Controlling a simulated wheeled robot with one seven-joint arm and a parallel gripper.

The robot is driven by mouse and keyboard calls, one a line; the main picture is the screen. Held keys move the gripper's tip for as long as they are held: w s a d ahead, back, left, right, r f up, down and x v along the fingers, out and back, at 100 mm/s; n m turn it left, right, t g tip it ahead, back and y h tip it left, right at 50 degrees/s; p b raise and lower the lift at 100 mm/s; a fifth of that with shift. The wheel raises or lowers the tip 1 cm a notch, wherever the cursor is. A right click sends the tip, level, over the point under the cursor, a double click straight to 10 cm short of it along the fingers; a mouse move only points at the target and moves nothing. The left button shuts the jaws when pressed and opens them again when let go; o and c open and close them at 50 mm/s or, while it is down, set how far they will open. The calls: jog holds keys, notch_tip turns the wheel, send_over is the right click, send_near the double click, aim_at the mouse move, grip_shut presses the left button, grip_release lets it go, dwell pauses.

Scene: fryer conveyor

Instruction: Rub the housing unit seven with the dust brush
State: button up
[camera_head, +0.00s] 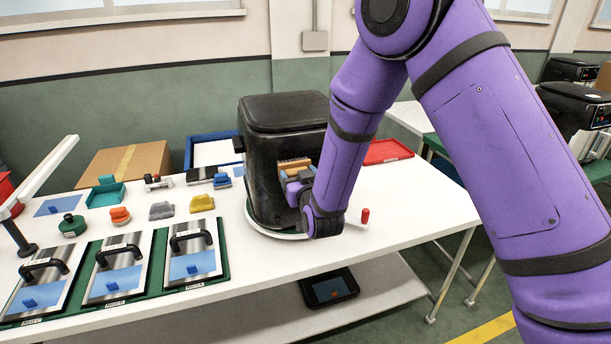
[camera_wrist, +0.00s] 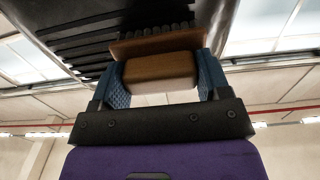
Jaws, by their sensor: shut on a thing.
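A black fryer housing (camera_head: 284,115) stands upright on a round turntable (camera_head: 262,229) on the white table. I cannot read a number on it. My gripper (camera_head: 297,181) is at its right-hand face, shut on a wooden-backed dust brush (camera_head: 295,165). In the wrist view the gripper's blue finger pads (camera_wrist: 162,82) clamp the brush's wooden block (camera_wrist: 160,70). Its dark bristles (camera_wrist: 152,32) point at the ribbed face of the housing (camera_wrist: 70,25) and seem to touch it. My arm hides part of that face in the head view.
Panels with black handles (camera_head: 118,266) lie in green trays at the front left. Several small tools and sponges (camera_head: 202,202) lie left of the housing. A red-knobbed lever (camera_head: 364,216) is right of the turntable. A red tray (camera_head: 388,151) and blue tray (camera_head: 213,152) are behind.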

jog(key=shift+a, duration=0.45)
jog(key=shift+s, duration=0.25)
jog(key=shift+v, duration=2.8)
jog(key=shift+d, duration=0.1)
jog(key=shift+v, duration=1.5)
